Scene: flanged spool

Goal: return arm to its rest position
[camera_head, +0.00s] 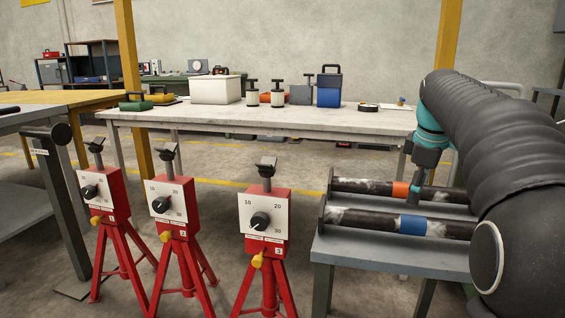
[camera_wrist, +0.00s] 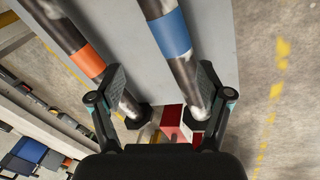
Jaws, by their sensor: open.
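My gripper (camera_wrist: 162,75) is open and empty in the wrist view, its two fingers spread above the grey bench. A dark spool pipe with an orange band (camera_head: 402,189) lies at the back of the grey bench (camera_head: 380,262). A pipe with a blue band (camera_head: 411,224) lies parallel in front. Both bands show in the wrist view, orange (camera_wrist: 86,60) and blue (camera_wrist: 171,34). My arm hides the pipes' right ends.
Three red stands with dials, the left (camera_head: 102,192), middle (camera_head: 171,202) and right (camera_head: 264,218), stand left of the bench. A long table (camera_head: 300,121) behind holds a white box (camera_head: 215,89), a blue case (camera_head: 329,90) and other items. Yellow posts rise behind.

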